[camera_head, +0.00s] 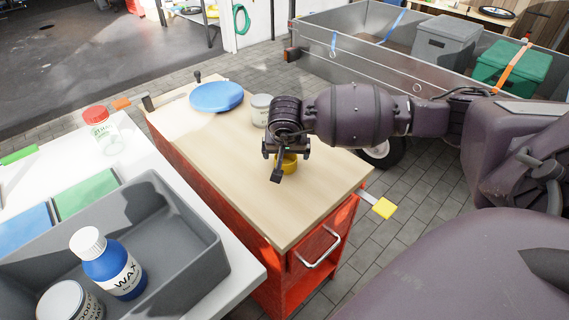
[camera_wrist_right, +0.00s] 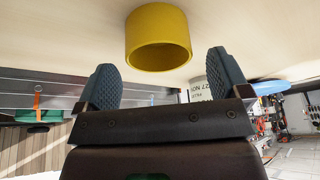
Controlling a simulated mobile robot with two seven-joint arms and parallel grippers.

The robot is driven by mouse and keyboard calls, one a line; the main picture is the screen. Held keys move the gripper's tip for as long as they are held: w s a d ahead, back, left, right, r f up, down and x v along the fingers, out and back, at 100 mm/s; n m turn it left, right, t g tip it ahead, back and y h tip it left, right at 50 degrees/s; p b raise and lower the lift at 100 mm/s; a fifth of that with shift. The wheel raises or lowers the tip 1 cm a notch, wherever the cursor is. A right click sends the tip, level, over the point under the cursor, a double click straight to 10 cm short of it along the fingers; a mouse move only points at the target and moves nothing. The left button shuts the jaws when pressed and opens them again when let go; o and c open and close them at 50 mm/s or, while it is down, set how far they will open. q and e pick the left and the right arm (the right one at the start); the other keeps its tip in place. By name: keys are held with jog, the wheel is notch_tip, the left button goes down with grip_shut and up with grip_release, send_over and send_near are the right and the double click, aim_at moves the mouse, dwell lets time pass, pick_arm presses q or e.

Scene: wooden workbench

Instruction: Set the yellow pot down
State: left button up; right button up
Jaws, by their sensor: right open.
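The yellow pot (camera_head: 289,164) stands on the wooden top of the red workbench (camera_head: 233,156), partly hidden by my right gripper. My right gripper (camera_head: 280,165) is just over and beside it. In the right wrist view, which looks upside down, the yellow pot (camera_wrist_right: 158,38) shows its open rim towards me, and its base appears to be on the bench top. The right gripper (camera_wrist_right: 162,72) is open, with its two dark fingers apart on either side of the pot's line and the pot just beyond the tips. No contact shows. My left gripper is not in view.
A grey-white can (camera_head: 261,110) and a blue disc (camera_head: 216,97) are behind the pot on the bench. The bench's front part is clear. At left, a white table holds a grey bin (camera_head: 185,225) with a wax bottle (camera_head: 108,264) and a can, and a red-lidded jar (camera_head: 102,130).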

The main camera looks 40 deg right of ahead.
aim_at(286, 162)
jog(key=x, duration=0.3)
jog(key=shift+r, duration=0.1)
jog(key=c, duration=1)
jog(key=shift+c, duration=0.2)
